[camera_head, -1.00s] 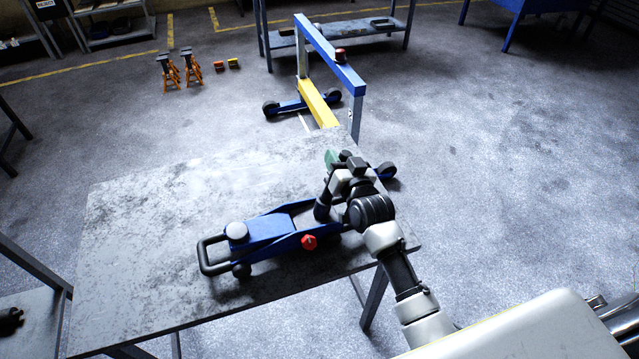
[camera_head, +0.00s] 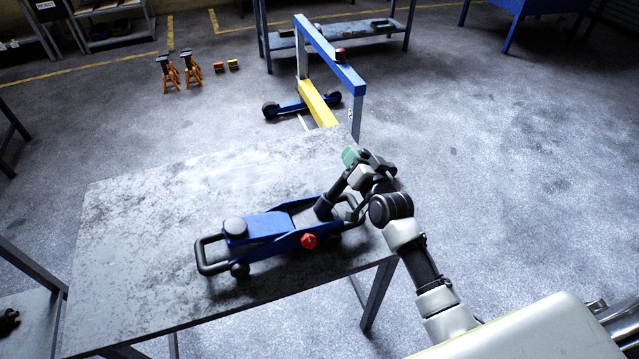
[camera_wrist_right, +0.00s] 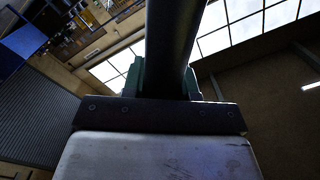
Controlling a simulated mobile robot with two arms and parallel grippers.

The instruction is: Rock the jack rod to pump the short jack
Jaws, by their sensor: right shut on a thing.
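The short blue jack (camera_head: 265,228) lies on the grey metal table in the head view, with a black loop handle at its left end and a red knob (camera_head: 308,241) on its near side. The black jack rod (camera_head: 333,195) rises from the jack's right end and leans to the right. My right gripper (camera_head: 354,160) is shut on the rod near its upper end, partly hidden by my own wrist. In the right wrist view the dark rod (camera_wrist_right: 175,45) runs up between the green fingers. My left gripper is not in view.
The table (camera_head: 130,250) has free room left of the jack. A blue and yellow hoist (camera_head: 330,60) stands on the floor behind it. Orange jack stands (camera_head: 180,72) stand at the back left. A workbench (camera_head: 350,28) stands at the back.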

